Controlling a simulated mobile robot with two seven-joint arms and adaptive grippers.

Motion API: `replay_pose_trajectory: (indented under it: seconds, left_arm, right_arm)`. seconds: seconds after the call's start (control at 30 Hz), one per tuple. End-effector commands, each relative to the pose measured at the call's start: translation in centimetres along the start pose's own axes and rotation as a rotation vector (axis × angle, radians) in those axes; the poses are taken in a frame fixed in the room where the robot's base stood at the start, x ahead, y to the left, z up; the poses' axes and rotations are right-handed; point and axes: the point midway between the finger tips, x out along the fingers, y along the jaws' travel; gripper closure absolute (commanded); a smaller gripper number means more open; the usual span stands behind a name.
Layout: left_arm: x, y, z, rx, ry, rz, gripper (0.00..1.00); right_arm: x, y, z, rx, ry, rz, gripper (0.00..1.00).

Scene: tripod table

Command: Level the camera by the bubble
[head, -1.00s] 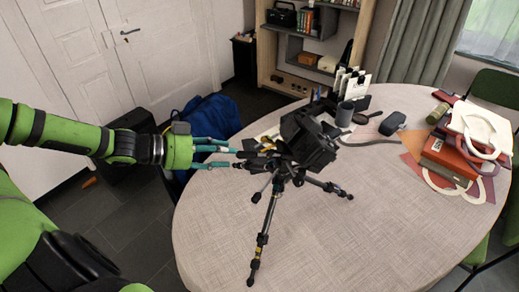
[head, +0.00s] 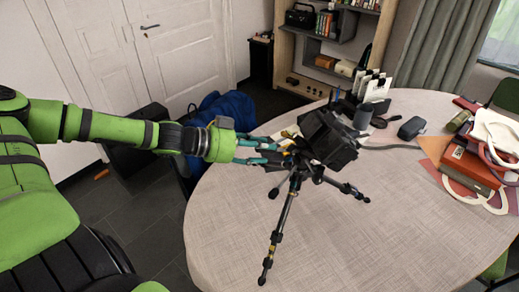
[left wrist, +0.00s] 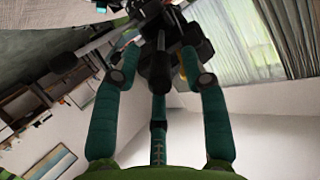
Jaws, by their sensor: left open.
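The black camera (head: 330,140) sits tilted on top of a small black tripod (head: 281,222), which stands with its legs spread on the round table. My left gripper (head: 272,154) is open at the left side of the tripod head, just below the camera. The bubble level cannot be made out. My right gripper is not in view.
Books and white loops (head: 470,165) lie at the right. A blue bag (head: 222,112) is on the floor behind.

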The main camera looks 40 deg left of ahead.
Motion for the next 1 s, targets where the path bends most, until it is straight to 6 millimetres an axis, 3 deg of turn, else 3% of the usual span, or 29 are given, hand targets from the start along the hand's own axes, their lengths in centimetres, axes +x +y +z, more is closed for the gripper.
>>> replay_pose_trajectory:
  seconds: [0.1,0.13,0.2,0.23,0.77,1.0]
  left_arm:
    - [0.0,0.0,0.0,0.0,0.0,0.0,0.56]
    - [0.0,0.0,0.0,0.0,0.0,0.0,0.64]
    - [0.0,0.0,0.0,0.0,0.0,0.0,0.92]
    - [0.0,0.0,0.0,0.0,0.0,0.0,1.0]
    - [0.0,0.1,0.5,-0.005,0.044,-0.008,1.0]
    - [0.1,0.3,1.8,-0.009,0.134,-0.023,1.0]
  right_arm:
    - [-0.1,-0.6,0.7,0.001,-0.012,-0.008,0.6]
    - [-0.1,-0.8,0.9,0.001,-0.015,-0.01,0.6]
    - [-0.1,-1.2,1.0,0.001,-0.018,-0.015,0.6]
    - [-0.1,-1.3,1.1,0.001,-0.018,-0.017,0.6]
    - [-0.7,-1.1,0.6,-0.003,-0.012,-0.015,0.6]
    - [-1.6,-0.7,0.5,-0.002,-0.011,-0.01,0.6]
